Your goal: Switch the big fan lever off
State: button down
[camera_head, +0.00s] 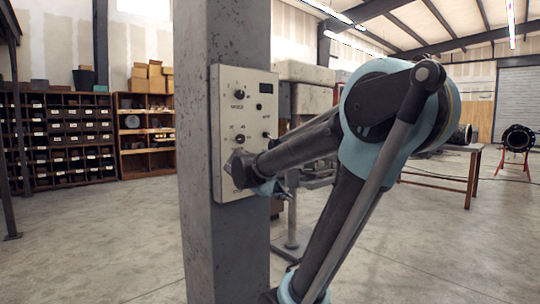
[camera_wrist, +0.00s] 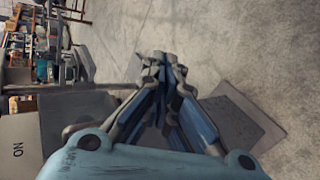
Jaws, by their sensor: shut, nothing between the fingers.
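A pale control panel (camera_head: 228,120) is fixed to a grey steel column (camera_head: 220,30) in the head view. It carries several small dark knobs and switches, with labels too small to read. My arm crosses in front of its lower part, and I cannot pick out the big fan lever there. In the wrist view, a light plate (camera_wrist: 20,140) at the lower left bears the sideways word "ON". My gripper (camera_wrist: 164,62) is shut and empty, its fingertips together to the right of that plate. In the head view its fingers are largely hidden by the arm.
Shelves with small bins (camera_head: 60,140) and boxes (camera_head: 150,80) stand at the left. A table (camera_head: 440,185) is behind at the right, and a dark round flanged piece (camera_head: 518,138) stands on a red support. Concrete floor (camera_head: 110,245) is open at the left.

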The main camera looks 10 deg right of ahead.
jog(key=w+a+r+n+t+h, duration=0.2)
jog(key=w+a+r, duration=0.2)
jog(key=w+r, duration=0.3)
jog(key=w+a+r+n+t+h, duration=0.2)
jog(key=w+a+r+n+t, duration=0.1)
jog(key=w+r, duration=0.4)
jog(key=shift+w+a+r+h, duration=0.25)
jog(key=shift+w+a+h, duration=0.05)
jog(key=shift+a, duration=0.1)
jog(key=x, duration=1)
jog(key=shift+a, duration=0.15)
jog(key=shift+s, duration=0.1)
